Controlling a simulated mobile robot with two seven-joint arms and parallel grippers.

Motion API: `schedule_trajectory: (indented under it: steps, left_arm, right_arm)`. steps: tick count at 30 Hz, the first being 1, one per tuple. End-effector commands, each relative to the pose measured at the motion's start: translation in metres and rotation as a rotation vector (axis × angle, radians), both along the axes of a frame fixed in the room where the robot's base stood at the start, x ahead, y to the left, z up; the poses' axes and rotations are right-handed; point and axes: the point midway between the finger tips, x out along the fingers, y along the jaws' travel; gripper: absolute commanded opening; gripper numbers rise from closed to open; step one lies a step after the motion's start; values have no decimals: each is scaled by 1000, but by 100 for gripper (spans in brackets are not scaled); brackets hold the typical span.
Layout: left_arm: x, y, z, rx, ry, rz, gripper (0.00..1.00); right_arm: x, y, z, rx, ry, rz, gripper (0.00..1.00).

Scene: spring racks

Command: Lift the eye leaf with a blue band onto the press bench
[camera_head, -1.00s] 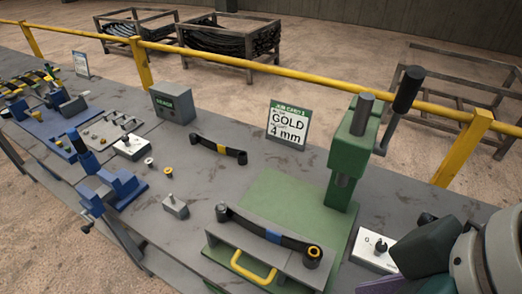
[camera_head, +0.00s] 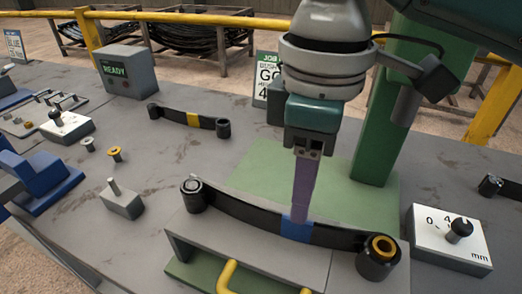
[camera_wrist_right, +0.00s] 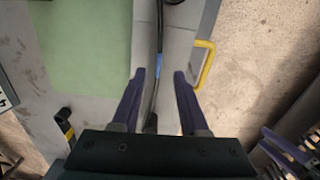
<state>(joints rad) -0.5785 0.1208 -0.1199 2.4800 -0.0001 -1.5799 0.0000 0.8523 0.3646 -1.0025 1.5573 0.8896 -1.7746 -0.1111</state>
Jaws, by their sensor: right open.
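The eye leaf with a blue band (camera_head: 245,217) is a dark curved bar with an eye at each end. It rests across a grey stand (camera_head: 262,250) with a yellow handle. My right gripper (camera_head: 300,222) points down at the blue band, hiding part of it. In the right wrist view its purple fingers (camera_wrist_right: 160,75) are open, one on each side of the leaf (camera_wrist_right: 158,30). Purple finger-like parts at that view's lower right edge look like my left gripper (camera_wrist_right: 285,150); its jaw state is unclear. The green press (camera_head: 375,150) stands behind, on a green plate (camera_head: 262,172).
A gold-banded leaf (camera_head: 175,116) lies farther back. A white dial box (camera_head: 448,240) stands to the right. A grey READY box (camera_head: 127,72), a small pegged block (camera_head: 120,200) and a blue vise (camera_head: 40,180) are to the left. A job card (camera_head: 262,80) is partly hidden.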

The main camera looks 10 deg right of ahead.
Motion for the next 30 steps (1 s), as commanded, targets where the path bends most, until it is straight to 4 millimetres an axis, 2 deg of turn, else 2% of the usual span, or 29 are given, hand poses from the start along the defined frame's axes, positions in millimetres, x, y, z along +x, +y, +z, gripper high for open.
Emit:
schedule_trajectory:
  steps: [3, 8, 15, 24, 30]
  left_arm:
    - [-1, 0, 0, -1, 2, 0, 46]
    - [-1, 0, 0, -1, 2, 0, 46]
    - [-1, 0, -2, -1, 2, 0, 46]
    - [-1, 0, -2, -1, 2, 0, 46]
    - [-1, 0, -2, -1, 2, 1, 46]
  right_arm:
    - [0, 0, -15, 0, 2, -1, 44]
    - [1, 0, -29, 1, -1, -1, 44]
    - [2, -1, -66, 1, -1, -1, 44]
    - [2, -1, -73, 2, -3, 1, 44]
    - [2, -1, -73, 2, -3, 0, 22]
